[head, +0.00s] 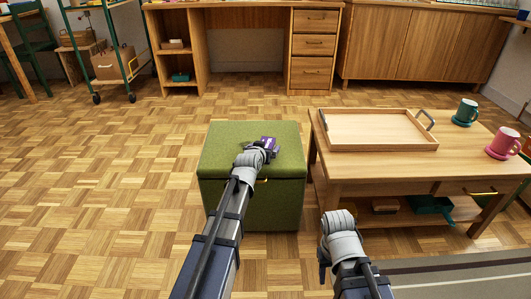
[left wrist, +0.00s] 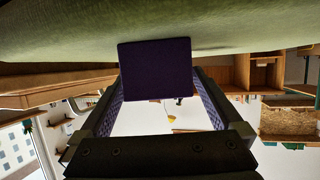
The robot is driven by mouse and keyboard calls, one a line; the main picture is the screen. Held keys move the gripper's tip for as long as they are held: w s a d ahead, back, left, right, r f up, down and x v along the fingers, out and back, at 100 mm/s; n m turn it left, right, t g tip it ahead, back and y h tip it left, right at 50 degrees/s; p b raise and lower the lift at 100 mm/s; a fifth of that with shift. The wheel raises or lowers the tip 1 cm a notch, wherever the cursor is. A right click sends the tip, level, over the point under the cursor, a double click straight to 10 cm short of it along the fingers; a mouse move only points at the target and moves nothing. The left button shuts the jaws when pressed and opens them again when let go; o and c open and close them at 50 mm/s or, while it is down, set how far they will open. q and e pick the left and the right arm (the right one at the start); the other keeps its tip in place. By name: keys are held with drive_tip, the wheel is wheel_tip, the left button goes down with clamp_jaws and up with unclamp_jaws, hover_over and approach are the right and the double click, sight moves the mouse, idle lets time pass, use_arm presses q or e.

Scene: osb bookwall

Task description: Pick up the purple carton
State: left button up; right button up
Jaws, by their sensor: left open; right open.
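The purple carton (head: 268,140) stands on top of the green ottoman (head: 225,140), near its middle. My left gripper (head: 264,149) is at the carton, and its wrist hides part of it in the head view. In the left wrist view the picture is upside down, and the carton (left wrist: 156,70) shows between the two open fingers, one on each side. I cannot tell whether either finger touches it. My right gripper (head: 323,273) hangs low in front of the wooden table, mostly hidden by its own wrist, open and away from the carton.
The wooden coffee table (head: 360,167) stands right of the ottoman. It bears a wooden tray (head: 375,145), a teal mug (head: 465,112) and a pink mug (head: 502,144). A desk (head: 178,65) stands at the back. The parquet floor on the left is clear.

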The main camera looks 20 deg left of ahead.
use_arm(q)
drive_tip(key=c, duration=1.3)
drive_tip(key=shift+r, duration=0.15)
drive_tip(key=shift+c, duration=0.2)
wheel_tip(320, 180, up, 10)
drive_tip(key=p, duration=1)
